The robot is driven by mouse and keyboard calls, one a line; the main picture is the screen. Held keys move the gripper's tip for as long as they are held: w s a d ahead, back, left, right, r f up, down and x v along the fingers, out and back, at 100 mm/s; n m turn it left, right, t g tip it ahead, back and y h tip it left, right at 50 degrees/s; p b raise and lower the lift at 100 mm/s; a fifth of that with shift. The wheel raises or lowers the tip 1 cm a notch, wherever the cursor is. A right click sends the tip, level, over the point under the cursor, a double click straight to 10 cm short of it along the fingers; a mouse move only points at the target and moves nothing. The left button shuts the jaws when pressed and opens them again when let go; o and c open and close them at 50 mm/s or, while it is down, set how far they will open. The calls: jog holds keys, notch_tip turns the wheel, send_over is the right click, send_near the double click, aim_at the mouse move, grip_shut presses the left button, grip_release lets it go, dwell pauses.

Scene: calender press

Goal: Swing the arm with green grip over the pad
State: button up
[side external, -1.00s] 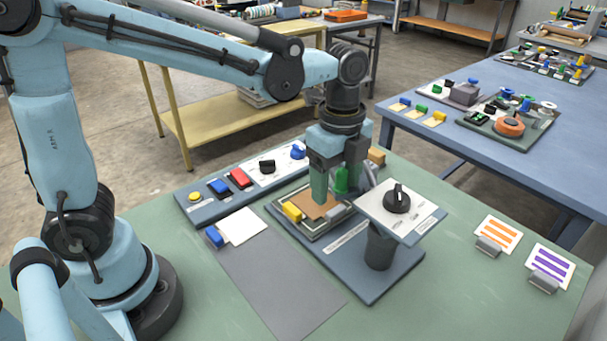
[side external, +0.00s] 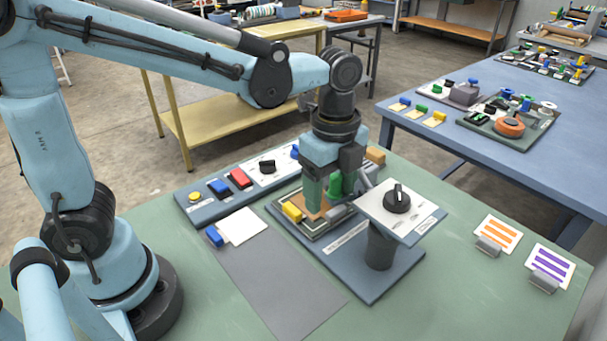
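The green grip (side external: 336,183) stands upright on the swing arm (side external: 366,196), which reaches from the post under the white dial plate. The tan pad (side external: 307,203) lies in a framed plate to the left of the post, partly hidden by my gripper. My gripper (side external: 326,188) points down at the grip. One pale green finger shows left of the grip and nearer the camera. The other finger is mostly hidden, so I cannot tell whether the fingers touch the grip. The grip appears over or beside the pad's right part.
A white plate with a black dial (side external: 397,200) stands on a post close to the right of my gripper. A control panel (side external: 234,187) lies behind left. A dark grey mat (side external: 275,275) lies in front.

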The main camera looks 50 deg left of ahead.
jog(key=shift+s, duration=0.1)
jog(key=shift+s+d, duration=0.35)
jog(key=shift+s, duration=0.1)
jog(key=shift+w, duration=0.3)
dwell(0.3)
notch_tip(320, 180, up, 8)
jog(key=shift+f, duration=0.25)
dwell(0.5)
